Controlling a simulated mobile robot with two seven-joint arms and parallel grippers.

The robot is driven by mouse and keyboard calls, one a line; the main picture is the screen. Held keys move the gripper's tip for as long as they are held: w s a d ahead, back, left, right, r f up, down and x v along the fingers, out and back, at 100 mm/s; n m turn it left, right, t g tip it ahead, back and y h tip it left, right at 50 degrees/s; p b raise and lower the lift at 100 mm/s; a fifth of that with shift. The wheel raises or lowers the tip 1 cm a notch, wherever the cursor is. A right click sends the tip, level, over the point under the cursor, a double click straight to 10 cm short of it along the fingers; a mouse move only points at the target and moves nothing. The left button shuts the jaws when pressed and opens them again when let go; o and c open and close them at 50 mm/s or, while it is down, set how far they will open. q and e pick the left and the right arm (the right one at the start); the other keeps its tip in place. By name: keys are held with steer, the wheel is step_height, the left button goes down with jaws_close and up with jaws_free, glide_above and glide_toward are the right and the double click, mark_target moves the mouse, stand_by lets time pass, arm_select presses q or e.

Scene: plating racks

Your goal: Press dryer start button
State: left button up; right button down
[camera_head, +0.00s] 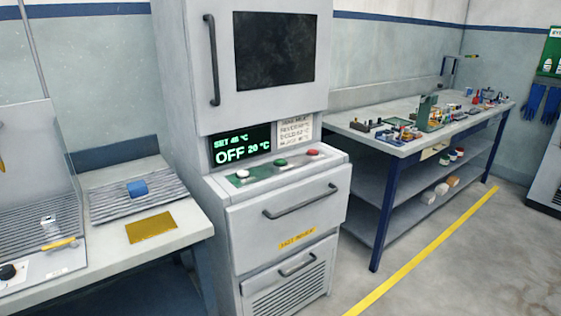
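The dryer (277,209) is a tall grey cabinet in the middle of the head view, with a dark window and a vertical handle on its upper door. Its lit display (240,146) reads "SET 45 °C", "OFF" and "20 °C". On the sloped panel below sit a white button (242,174), a green button (281,163) and a red button (313,153). Their labels are too small to read, so I cannot tell which is marked start. Nothing covers the buttons. Neither of my grippers is in view.
A bench with a ribbed tray (125,198), a blue block (138,188) and a yellow plate (151,227) stands left of the dryer. A workbench (400,146) with many small items stands at the right. Floor with a yellow line (420,252) is clear at the front right.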

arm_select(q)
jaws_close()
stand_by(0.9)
